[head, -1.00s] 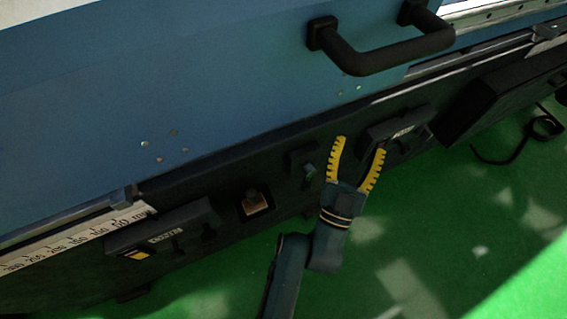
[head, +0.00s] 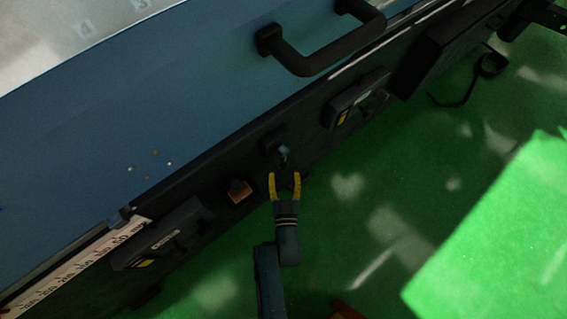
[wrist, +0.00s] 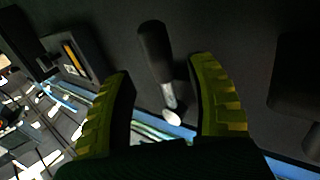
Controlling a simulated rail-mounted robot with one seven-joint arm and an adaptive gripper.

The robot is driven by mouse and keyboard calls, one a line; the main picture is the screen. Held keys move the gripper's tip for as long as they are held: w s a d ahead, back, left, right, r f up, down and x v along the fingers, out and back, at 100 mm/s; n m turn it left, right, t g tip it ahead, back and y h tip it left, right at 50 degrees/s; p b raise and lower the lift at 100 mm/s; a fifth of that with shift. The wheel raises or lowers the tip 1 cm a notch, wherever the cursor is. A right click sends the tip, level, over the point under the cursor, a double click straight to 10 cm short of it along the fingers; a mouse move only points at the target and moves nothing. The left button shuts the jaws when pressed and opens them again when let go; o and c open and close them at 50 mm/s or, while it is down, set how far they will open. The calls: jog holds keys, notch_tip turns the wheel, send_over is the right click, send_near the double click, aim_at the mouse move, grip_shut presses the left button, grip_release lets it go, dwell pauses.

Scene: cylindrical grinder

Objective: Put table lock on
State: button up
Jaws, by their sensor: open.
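What looks like the table lock is a small lever (head: 284,151) on the dark front panel of the machine, near the middle of the head view. In the wrist view the lever (wrist: 156,55) has a black grip at the top and a bright metal shank pointing down. My gripper (head: 284,179) is open, with its yellow-padded fingers just below the lever in the head view. In the wrist view my gripper (wrist: 164,70) has one finger on each side of the lever, with gaps on both sides. I cannot tell how deep the lever sits between the fingers.
Dark block-shaped stops, one at the left (head: 172,233) and one at the right (head: 357,98), stick out of the panel. An orange-brown part (head: 239,191) sits left of the lever. A black door handle (head: 318,50) juts out above.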

aim_at(284, 167)
jog(key=w+b, duration=0.1)
jog(key=w, duration=0.4)
grip_shut()
